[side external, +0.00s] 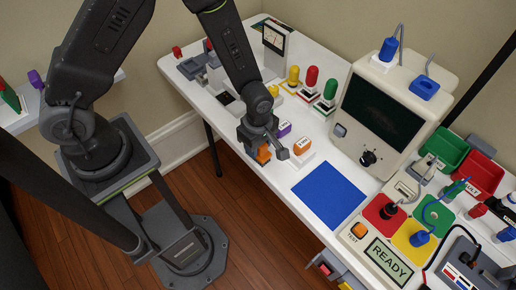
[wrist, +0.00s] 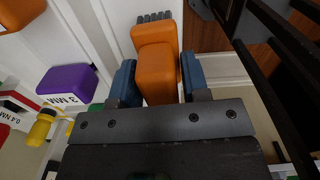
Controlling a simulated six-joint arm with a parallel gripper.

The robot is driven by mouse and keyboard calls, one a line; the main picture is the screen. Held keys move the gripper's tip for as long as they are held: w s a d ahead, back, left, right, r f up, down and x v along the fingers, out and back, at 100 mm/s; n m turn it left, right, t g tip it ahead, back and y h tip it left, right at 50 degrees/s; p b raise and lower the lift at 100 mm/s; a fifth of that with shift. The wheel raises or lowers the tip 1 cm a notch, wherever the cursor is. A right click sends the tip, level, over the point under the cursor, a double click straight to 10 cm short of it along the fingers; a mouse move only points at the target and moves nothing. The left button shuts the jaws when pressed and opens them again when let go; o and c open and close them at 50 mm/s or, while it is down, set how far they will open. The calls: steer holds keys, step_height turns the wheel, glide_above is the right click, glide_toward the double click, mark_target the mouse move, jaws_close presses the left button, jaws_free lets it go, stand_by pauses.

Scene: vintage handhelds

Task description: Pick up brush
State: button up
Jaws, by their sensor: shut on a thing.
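The brush (wrist: 156,65) has an orange handle and dark grey bristles at its far end. In the wrist view it sits between the blue pads of my gripper (wrist: 158,82), which is shut on the handle. In the side view my gripper (side external: 263,148) is at the near edge of the white table, left of the blue mat. A bit of the orange brush (side external: 263,154) shows beneath it. The rest is hidden by the gripper, and I cannot tell if it touches the table there.
A purple block (side external: 284,129) and an orange block (side external: 302,146) stand close to the gripper. The blue mat (side external: 329,194) is bare. Yellow, red and green knobs stand behind. A cream console (side external: 383,112) with a dark screen stands to the right.

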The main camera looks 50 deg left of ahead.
steer(key=shift+c, duration=0.6)
steer(key=shift+r, duration=0.55)
steer(key=r, duration=0.2)
steer(key=a+r, duration=0.1)
steer(key=r, duration=0.1)
steer(key=shift+a, duration=0.15)
steer(key=s+a+r, duration=0.1)
steer(key=a+r, duration=0.5)
steer(key=a, duration=0.4)
steer(key=shift+s+a, duration=0.15)
steer(key=shift+s, duration=0.2)
